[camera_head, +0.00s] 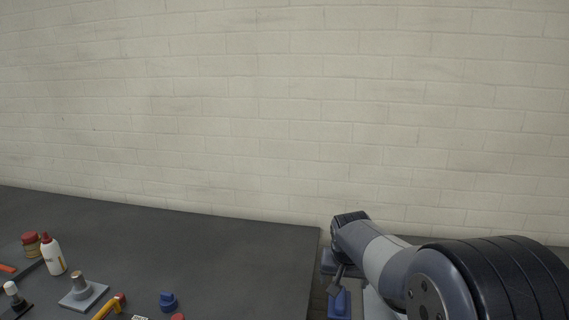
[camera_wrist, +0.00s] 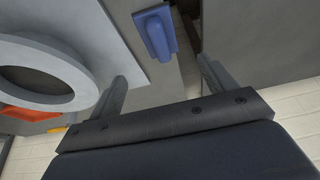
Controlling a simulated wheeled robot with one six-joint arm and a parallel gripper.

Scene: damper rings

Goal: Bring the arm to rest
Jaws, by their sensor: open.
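My arm (camera_head: 385,262) reaches in from the lower right of the head view, past the right edge of the dark table. My gripper (camera_wrist: 168,80) shows in the wrist view with its two grey fingers spread and nothing between them. In the head view its end is small and partly hidden by the arm. A blue block-like piece (camera_wrist: 157,32) lies beyond the fingertips in the wrist view. A large grey ring (camera_wrist: 86,88) shows at left beside the left finger, apart from or touching it, I cannot tell.
The dark table (camera_head: 220,255) is mostly bare at the back. At its front left are a white bottle (camera_head: 54,256), a red-lidded jar (camera_head: 31,244), a grey plate with a peg (camera_head: 83,295), a yellow-handled tool (camera_head: 108,306) and a blue knob (camera_head: 168,301). A brick wall (camera_head: 300,120) stands behind.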

